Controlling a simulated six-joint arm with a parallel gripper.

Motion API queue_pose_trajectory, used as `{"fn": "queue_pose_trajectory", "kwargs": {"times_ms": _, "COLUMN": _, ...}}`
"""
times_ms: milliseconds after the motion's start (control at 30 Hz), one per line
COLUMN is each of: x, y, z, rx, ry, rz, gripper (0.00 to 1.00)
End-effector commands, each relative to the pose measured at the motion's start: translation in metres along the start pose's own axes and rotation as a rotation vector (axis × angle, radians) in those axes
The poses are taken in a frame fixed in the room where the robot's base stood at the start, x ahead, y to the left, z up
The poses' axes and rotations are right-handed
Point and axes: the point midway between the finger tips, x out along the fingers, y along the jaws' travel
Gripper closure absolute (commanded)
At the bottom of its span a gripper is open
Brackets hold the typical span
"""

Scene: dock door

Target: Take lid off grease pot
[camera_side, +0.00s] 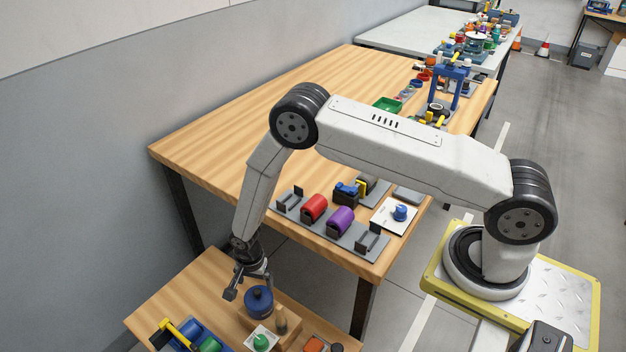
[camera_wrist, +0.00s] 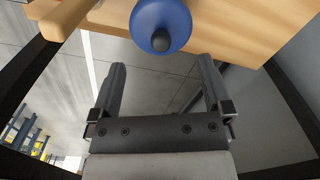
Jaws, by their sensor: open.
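The grease pot (camera_side: 259,301) is a blue round thing with a dark knob on top, standing on the small wooden table at the lower left in the side view. In the wrist view its blue lid (camera_wrist: 160,22) with the dark knob (camera_wrist: 161,41) shows at the top, just beyond the fingertips. My gripper (camera_side: 248,284) is above and beside the pot, to its upper left in the side view. In the wrist view my gripper (camera_wrist: 162,75) is open with nothing between its fingers. The lid appears seated on the pot.
Close to the pot stand a brown peg-like object (camera_side: 281,320) and a green knob on a white plate (camera_side: 261,341). A blue tray (camera_side: 196,337) with yellow and green parts lies at the front left. The large wooden table (camera_side: 300,110) behind carries red and purple rolls (camera_side: 341,220).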

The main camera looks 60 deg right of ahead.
Motion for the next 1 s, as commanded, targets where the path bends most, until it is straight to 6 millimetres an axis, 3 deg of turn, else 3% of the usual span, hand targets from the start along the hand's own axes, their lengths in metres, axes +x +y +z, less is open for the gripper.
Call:
{"fn": "queue_pose_trajectory", "kwargs": {"times_ms": 433, "x": 0.01, "y": 0.0, "z": 0.0, "rx": 0.0, "ry": 0.0, "rz": 0.0, "gripper": 0.0}}
{"fn": "queue_pose_trajectory", "kwargs": {"times_ms": 1000, "x": 0.055, "y": -0.001, "z": -0.001, "rx": 0.0, "ry": 0.0, "rz": 0.0, "gripper": 0.0}}
